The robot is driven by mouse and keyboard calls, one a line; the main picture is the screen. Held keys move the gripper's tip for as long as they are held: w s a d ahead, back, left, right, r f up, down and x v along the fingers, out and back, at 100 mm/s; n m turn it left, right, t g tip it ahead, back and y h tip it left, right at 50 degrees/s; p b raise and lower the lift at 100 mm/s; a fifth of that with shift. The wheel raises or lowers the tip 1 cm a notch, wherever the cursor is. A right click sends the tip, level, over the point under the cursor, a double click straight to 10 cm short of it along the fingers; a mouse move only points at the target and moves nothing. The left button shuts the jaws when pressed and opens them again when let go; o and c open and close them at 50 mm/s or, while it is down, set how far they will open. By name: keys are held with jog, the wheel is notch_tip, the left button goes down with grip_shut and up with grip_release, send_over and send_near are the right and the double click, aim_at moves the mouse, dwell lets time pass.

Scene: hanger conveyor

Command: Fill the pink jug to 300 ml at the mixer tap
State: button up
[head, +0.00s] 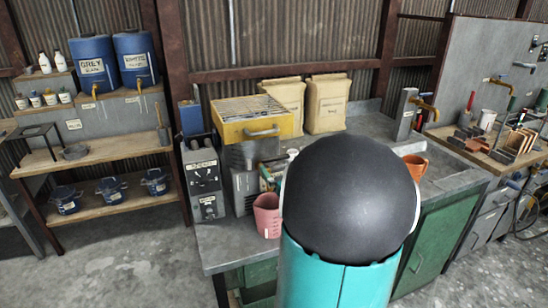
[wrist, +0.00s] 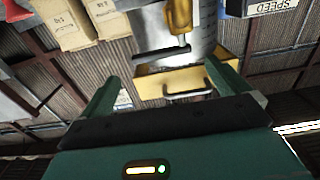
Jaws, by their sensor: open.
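The pink jug (head: 267,215) stands upright on the grey bench near its front left edge, in front of the mixer's metal body (head: 244,186). Its fill level and scale cannot be read. In the wrist view, which is upside down, a yellow tap (wrist: 180,18) with a black lever (wrist: 161,53) shows in front of pale metal; it appears to be the mixer tap. I cannot make it out in the head view. My gripper (wrist: 161,70) is open, its green fingers wide apart with nothing between them. My arm hides the gripper in the head view. The jug is not in the wrist view.
A yellow box with a handle (head: 253,121) sits above the mixer. A dark control box (head: 203,180) stands to its left. Paper bags (head: 326,103) stand behind, and an orange jug (head: 415,167) stands at right. My arm blocks the bench's middle.

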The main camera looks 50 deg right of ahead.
aim_at(276, 159)
jog(key=x, duration=0.7)
jog(key=shift+w+a, duration=0.1)
jog(key=shift+w, duration=0.05)
jog(key=shift+c, duration=0.4)
jog(key=c, duration=1.2)
jog(key=shift+s+a+r+m+g+h, duration=0.1)
jog(key=shift+s+a+m+g+h, duration=0.1)
jog(key=shift+m+g+h, duration=0.7)
jog(key=shift+s+a+m+g+h, duration=0.1)
jog(key=shift+a+m+g+h, duration=0.1)
jog(key=shift+m+g+h, duration=0.7)
jog(key=shift+s+a+m+g+h, duration=0.1)
jog(key=shift+m+g+h, duration=0.4)
jog(key=shift+g+h, duration=0.15)
jog(key=shift+s+a+m+g+h, duration=0.1)
jog(key=shift+m+g+h, duration=0.4)
jog(key=shift+g+h, duration=0.15)
